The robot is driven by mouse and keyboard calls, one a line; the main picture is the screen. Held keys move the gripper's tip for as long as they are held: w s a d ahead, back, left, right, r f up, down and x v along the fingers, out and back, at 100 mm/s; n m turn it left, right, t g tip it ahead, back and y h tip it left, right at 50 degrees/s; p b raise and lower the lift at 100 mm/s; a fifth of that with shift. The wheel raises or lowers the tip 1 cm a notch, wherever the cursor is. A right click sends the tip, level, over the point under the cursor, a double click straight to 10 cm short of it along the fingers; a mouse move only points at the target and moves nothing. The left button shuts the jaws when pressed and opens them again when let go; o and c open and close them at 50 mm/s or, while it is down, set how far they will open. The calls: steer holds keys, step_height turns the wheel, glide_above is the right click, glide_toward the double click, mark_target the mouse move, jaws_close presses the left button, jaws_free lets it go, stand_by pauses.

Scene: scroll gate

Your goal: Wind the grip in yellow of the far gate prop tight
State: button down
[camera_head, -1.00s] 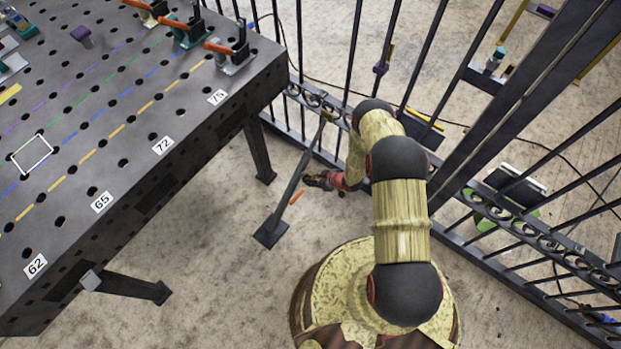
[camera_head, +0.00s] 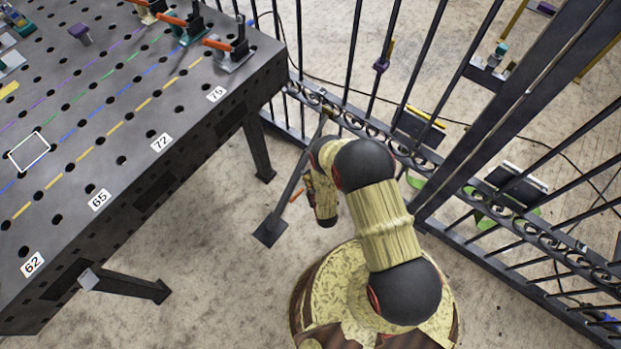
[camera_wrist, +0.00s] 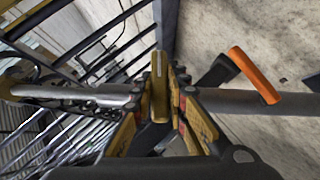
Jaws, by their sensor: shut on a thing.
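A dark gate prop (camera_head: 285,203) slants from the gate's lower rail down to a flat foot plate (camera_head: 270,231) on the floor. Its bar (camera_wrist: 290,104) crosses the wrist view from left to right. The yellow grip (camera_wrist: 159,98) shows in the wrist view at the bar. My gripper (camera_wrist: 161,100) has its fingers on either side of the yellow grip and is shut on it. In the head view my arm hides the gripper and the yellow grip. An orange grip (camera_wrist: 254,74) stands farther along the same prop; it also shows in the head view (camera_head: 297,194).
A black barred gate (camera_head: 415,152) stands behind and to the right of my arm. A perforated dark table (camera_head: 130,140) with clamps (camera_head: 230,52) fills the left. Bare floor (camera_head: 215,235) lies between the table and the prop.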

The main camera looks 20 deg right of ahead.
steer(key=n+t+h, duration=0.1)
steer(key=n+t, duration=0.2)
steer(key=shift+a+t+h, duration=0.1)
steer(key=shift+t+h, duration=0.2)
steer(key=shift+h, duration=0.1)
steer(key=shift+w, duration=0.1)
stand_by(0.4)
steer(key=c, duration=1.8)
jaws_free()
steer(key=shift+o, duration=0.2)
steer(key=s+a, duration=0.1)
steer(key=s, duration=0.6)
steer(key=shift+s+r, duration=0.25)
steer(key=shift+r, duration=0.2)
